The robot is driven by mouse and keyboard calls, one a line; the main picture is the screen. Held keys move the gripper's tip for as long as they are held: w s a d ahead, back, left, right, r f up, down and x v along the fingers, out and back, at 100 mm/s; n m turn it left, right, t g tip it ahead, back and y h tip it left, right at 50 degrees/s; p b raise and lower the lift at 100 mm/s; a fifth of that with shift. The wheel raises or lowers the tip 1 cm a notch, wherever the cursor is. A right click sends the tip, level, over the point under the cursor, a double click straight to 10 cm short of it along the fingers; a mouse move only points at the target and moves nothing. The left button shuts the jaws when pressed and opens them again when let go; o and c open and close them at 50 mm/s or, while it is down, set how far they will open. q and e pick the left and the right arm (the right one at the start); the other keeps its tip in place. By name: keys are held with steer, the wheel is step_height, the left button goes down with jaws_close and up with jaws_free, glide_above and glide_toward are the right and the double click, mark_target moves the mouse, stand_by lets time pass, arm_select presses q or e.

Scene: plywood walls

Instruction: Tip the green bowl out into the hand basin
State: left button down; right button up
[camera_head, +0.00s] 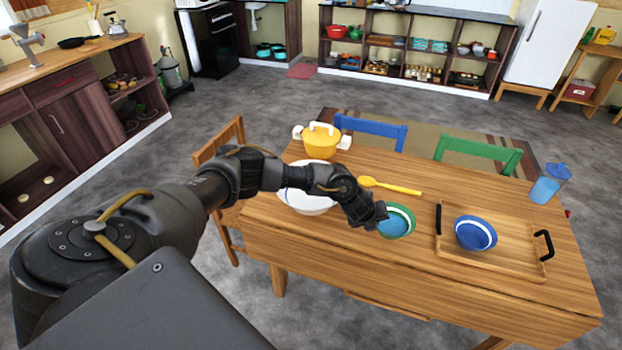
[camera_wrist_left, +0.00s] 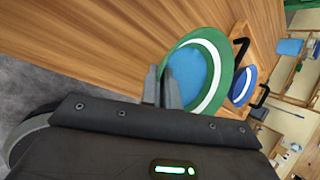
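The green bowl (camera_head: 398,223) has a green outside, a white band and blue inside. It is at the table's front middle; I cannot tell whether it touches the table. It also shows in the left wrist view (camera_wrist_left: 212,72). My left gripper (camera_head: 377,217) is at its left rim. In the left wrist view the fingers (camera_wrist_left: 162,88) are close together with the rim between them. The white hand basin (camera_head: 306,204) stands on the table left of the bowl, partly hidden by my left arm. My right gripper is not in view.
A wooden tray (camera_head: 510,260) with black handles holds a blue bowl (camera_head: 475,233) on the right. A yellow pot (camera_head: 321,141) stands behind the basin, and a yellow spoon (camera_head: 392,187) lies behind the green bowl. A blue pitcher (camera_head: 546,187) stands at the far right.

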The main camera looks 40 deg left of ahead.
arm_select(q)
steer(key=w+a+r+n+g+y+p, duration=0.1)
steer(key=a+n+g+y+p, duration=0.1)
steer(key=n, duration=0.5)
steer(key=w+a+r+n+g+y+p, duration=0.1)
steer(key=a+r+n+y+p, duration=0.1)
steer(key=a+n+y, duration=0.3)
steer(key=a+n, duration=0.2)
steer(key=n, duration=0.1)
steer(key=shift+a+g, duration=0.15)
steer(key=shift+g, duration=0.25)
steer(key=shift+r, duration=0.1)
steer(key=a+h, duration=0.1)
steer(key=a+r+h+p, duration=0.1)
steer(key=a, duration=0.1)
steer(key=shift+s+r+n+t+h+p, duration=0.25)
steer(key=shift+s+n+t+h+p, duration=0.05)
steer(key=shift+s+h+p, duration=0.1)
steer(key=shift+s+a+h, duration=0.1)
steer(key=shift+a+h, duration=0.2)
